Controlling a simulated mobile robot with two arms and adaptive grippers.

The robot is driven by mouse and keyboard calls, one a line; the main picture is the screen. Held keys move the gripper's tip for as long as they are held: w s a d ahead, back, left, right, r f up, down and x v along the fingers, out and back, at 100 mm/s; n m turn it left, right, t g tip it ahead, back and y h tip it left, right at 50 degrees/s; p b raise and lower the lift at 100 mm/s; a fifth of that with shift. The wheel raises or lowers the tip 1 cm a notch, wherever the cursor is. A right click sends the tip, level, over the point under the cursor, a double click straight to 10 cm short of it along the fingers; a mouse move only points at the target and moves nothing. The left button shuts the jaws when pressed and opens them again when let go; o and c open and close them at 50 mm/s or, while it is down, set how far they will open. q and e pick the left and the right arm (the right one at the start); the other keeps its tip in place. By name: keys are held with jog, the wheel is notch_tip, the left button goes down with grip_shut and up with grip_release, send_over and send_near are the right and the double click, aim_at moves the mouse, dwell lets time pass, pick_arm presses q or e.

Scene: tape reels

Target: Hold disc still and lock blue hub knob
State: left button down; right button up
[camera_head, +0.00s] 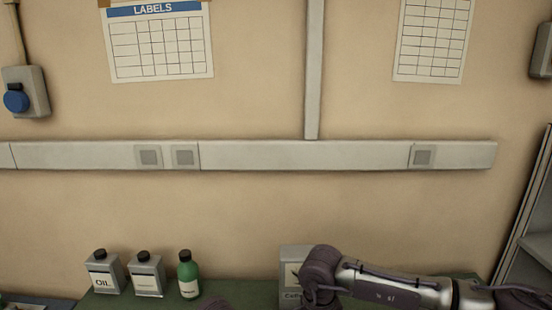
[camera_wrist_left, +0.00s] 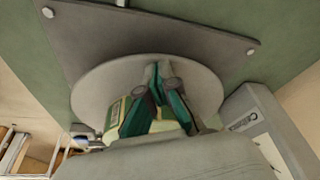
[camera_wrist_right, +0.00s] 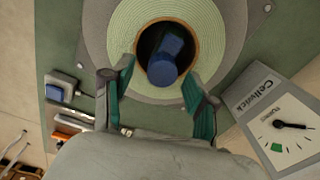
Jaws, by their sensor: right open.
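In the right wrist view, the blue hub knob (camera_wrist_right: 163,69) sits in a dark round opening with a tan rim. Pale green wound tape (camera_wrist_right: 118,38) surrounds it, on a grey disc (camera_wrist_right: 236,25). My right gripper (camera_wrist_right: 159,74) is open, its fingers apart on either side of the knob; contact cannot be told. In the left wrist view, a light grey disc (camera_wrist_left: 92,92) lies in front of a darker grey plate (camera_wrist_left: 105,35). My left gripper (camera_wrist_left: 157,72) has its fingertips close together in front of this disc; whether they grip its edge cannot be told. The head view shows neither disc nor knob.
A Cellwick box (camera_wrist_right: 283,125) with a dial stands right of the disc. A blue button box (camera_wrist_right: 58,92) is at its left. In the head view, two grey bottles (camera_head: 104,275) and a green bottle (camera_head: 187,275) stand by the wall.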

jog(key=n, duration=1)
jog(key=shift+f, duration=0.45)
jog(key=shift+r, duration=0.15)
